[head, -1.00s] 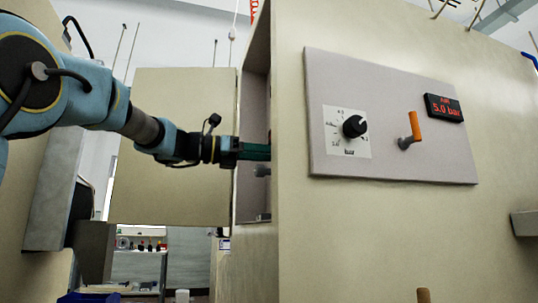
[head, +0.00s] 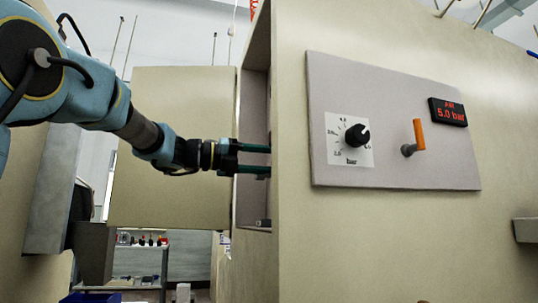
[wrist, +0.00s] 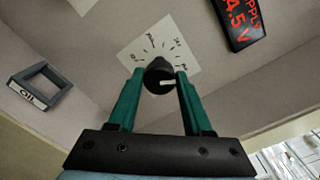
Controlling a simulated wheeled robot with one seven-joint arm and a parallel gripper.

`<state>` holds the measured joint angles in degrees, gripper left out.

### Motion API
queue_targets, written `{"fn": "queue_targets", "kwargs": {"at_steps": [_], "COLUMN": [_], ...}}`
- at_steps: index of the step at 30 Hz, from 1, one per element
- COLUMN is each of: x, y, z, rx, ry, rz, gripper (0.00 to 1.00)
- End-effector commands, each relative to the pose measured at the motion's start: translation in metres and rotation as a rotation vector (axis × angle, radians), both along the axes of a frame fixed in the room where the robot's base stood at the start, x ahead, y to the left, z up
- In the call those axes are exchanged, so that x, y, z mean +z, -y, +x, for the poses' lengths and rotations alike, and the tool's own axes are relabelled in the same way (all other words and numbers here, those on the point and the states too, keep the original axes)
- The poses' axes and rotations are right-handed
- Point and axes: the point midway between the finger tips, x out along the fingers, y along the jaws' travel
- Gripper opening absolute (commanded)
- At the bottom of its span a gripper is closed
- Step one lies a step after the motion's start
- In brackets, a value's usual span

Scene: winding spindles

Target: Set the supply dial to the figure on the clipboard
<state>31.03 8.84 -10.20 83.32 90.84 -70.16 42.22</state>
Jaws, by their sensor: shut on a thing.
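The supply dial (wrist: 159,80) is a black round knob with a white pointer line, on a white scale plate (wrist: 133,48) in the wrist view. The dark red-lettered display (wrist: 238,18) beside it reads "SUPPLY", partly cut off, with visible figures 4.5 V. My gripper (wrist: 161,74) has its two green fingers on either side of the knob, shut on it. In the head view my gripper (head: 262,159) reaches into the cabinet opening, and its fingertips and the dial are hidden by the cabinet's edge. No clipboard shows in either view.
The outer panel (head: 390,175) holds another black dial (head: 357,136), an orange-handled lever (head: 419,136) and an air display (head: 449,112) reading 5.0 bar. The open cabinet door (head: 175,200) stands behind my arm. A grey frame (wrist: 40,88) is on the left inside the cabinet.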

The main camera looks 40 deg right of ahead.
Motion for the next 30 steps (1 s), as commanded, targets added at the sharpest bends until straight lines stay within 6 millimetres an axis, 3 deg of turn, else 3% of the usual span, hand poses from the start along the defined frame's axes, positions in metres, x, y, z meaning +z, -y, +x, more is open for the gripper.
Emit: {"fn": "queue_targets", "kwargs": {"at_steps": [18, 30], "x": [0.0021, -0.0009], "y": [0.0002, 0.0002], "z": [0.001, 0.0011], "rx": [0.001, 0.001], "ry": [-0.515, -0.687], "rz": [0.2, 0.268], "gripper": [0.0, 0.0]}}
